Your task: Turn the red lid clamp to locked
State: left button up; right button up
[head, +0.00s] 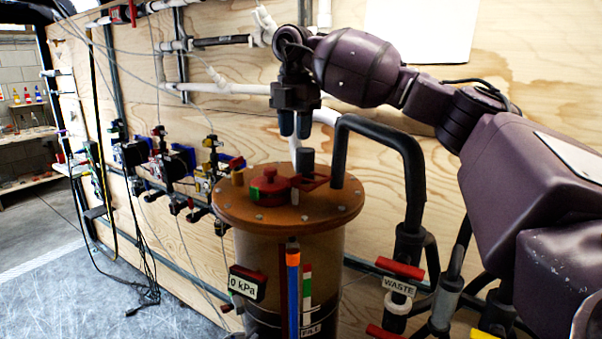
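The red lid clamp appears to be the round red part with a raised knob (270,186) on top of the brown tank lid (237,214). I cannot read from this view whether it is locked. A flat red open frame (316,181) sits just right of it on the lid, beside a dark upright stub (306,160). My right gripper (295,126) points straight down above the lid, a little right of the red knob and apart from it. Its two dark fingers are close together with nothing visible between them. My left gripper is not in view.
A thick black pipe (412,160) arches from the lid's right side down past the WASTE valve (400,268). A 0 kPa display (246,284) hangs on the tank's front. Valves, thin cables and white pipes (225,88) line the plywood wall. Open floor (60,290) lies at left.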

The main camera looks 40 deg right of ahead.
notch_tip(320, 180, down, 10)
jog(key=shift+f, duration=0.15)
dwell(0.3)
grip_shut()
